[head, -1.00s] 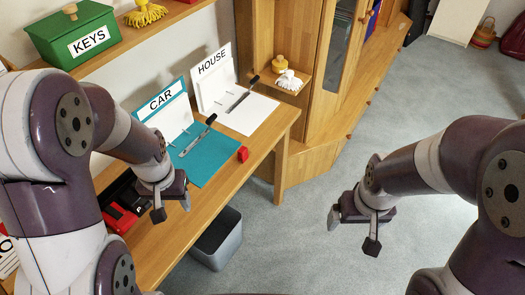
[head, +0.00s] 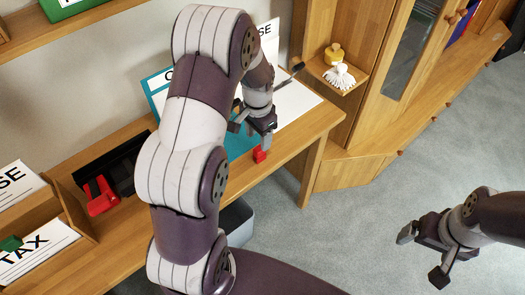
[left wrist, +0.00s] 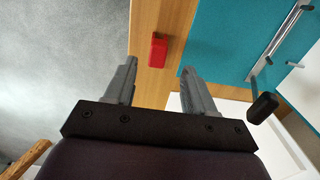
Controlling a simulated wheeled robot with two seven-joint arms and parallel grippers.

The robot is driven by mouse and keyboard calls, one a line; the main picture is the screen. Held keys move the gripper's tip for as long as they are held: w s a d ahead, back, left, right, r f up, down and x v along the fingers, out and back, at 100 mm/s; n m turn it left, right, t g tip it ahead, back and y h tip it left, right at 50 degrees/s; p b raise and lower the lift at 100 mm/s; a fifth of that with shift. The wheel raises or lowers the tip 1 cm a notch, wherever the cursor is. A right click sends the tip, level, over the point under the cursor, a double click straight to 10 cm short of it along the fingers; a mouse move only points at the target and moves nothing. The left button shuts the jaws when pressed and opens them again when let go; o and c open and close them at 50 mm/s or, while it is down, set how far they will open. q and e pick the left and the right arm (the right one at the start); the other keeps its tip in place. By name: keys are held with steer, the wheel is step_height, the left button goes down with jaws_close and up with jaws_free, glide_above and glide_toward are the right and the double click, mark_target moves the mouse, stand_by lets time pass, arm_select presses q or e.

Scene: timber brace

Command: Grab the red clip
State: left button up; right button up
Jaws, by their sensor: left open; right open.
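The red clip (head: 260,155) is a small red block on the wooden desk, near its front edge and beside the teal CAR folder (head: 240,146). My left gripper (head: 248,130) is just above and behind it, open and empty. In the left wrist view the red clip (left wrist: 157,50) lies beyond the fingertips, roughly midway between the two open fingers (left wrist: 159,66), with no contact seen. My right gripper (head: 422,257) is open and empty over the carpet at the right. My left arm hides much of the folder.
A red object (head: 101,197) and a black one lie on the desk to the left, near a wooden tray of papers marked TAX (head: 38,250). A grey bin (head: 237,222) stands under the desk. A cabinet (head: 370,110) stands at the right. Carpet at the right is free.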

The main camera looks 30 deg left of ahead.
mark_target(259, 149)
arm_select(q)
step_height(259, 149, down, 6)
steer(key=shift+s+d+f, duration=0.15)
steer(key=shift+f, duration=0.1)
steer(key=shift+w+f, duration=0.2)
steer(key=shift+f, duration=0.1)
steer(key=shift+s+r, duration=0.1)
jaws_close()
steer(key=shift+r, duration=0.1)
